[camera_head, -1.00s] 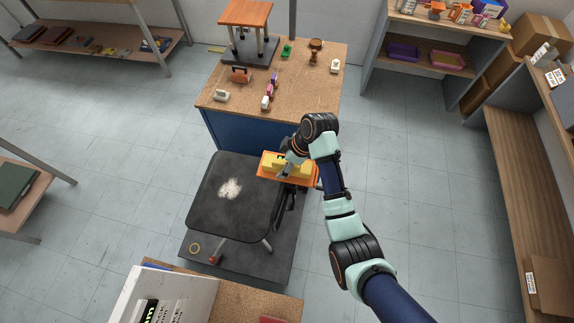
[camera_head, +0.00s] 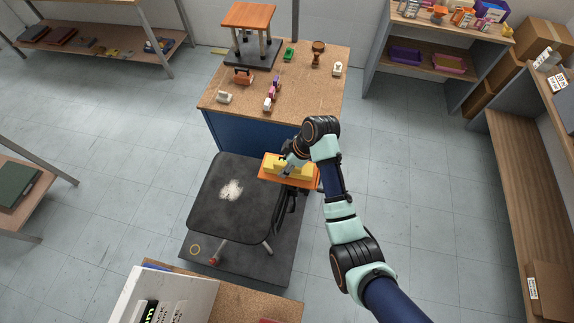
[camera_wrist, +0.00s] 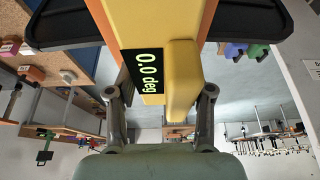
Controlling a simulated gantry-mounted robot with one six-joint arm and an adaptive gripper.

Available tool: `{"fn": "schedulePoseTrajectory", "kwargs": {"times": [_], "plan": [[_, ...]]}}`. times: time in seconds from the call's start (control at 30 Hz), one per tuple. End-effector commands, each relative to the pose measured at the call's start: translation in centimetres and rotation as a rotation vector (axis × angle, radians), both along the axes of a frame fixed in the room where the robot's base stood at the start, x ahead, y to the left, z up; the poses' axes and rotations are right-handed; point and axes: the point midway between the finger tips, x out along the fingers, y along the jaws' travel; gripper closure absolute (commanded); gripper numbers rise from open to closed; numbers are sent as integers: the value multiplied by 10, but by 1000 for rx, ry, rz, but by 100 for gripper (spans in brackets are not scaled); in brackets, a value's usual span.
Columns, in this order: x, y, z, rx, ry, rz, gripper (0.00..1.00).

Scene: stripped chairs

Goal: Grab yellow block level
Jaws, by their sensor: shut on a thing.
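The yellow block level (camera_head: 293,169) lies over an orange board (camera_head: 276,180) beside the black chair seat in the head view. In the wrist view the level (camera_wrist: 182,80) fills the middle, and its dark display reads 0.0 deg in green. My gripper (camera_wrist: 160,100) is shut on the level, with one finger on each side of it. In the head view my gripper (camera_head: 288,162) is partly hidden by my wrist, and the fingertips are hard to make out.
The chair (camera_head: 212,200) stands on a dark mat (camera_head: 265,263) left of my arm. Behind it is a workbench (camera_head: 225,115) with a stool and several small items. A box-laden bench is at the bottom. Grey floor (camera_head: 410,180) is clear to the right.

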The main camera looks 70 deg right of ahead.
Motion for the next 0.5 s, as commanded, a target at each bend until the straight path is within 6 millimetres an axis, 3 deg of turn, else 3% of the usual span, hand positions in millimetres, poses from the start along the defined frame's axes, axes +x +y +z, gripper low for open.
{"fn": "schedulePoseTrajectory", "kwargs": {"times": [0.17,0.27,0.47,0.5], "plan": [[1,-1,24,-4,-4,1,92],[1,-2,49,-6,-5,0,92],[1,-1,126,-7,-5,1,92],[0,0,147,-1,-1,1,92]]}}
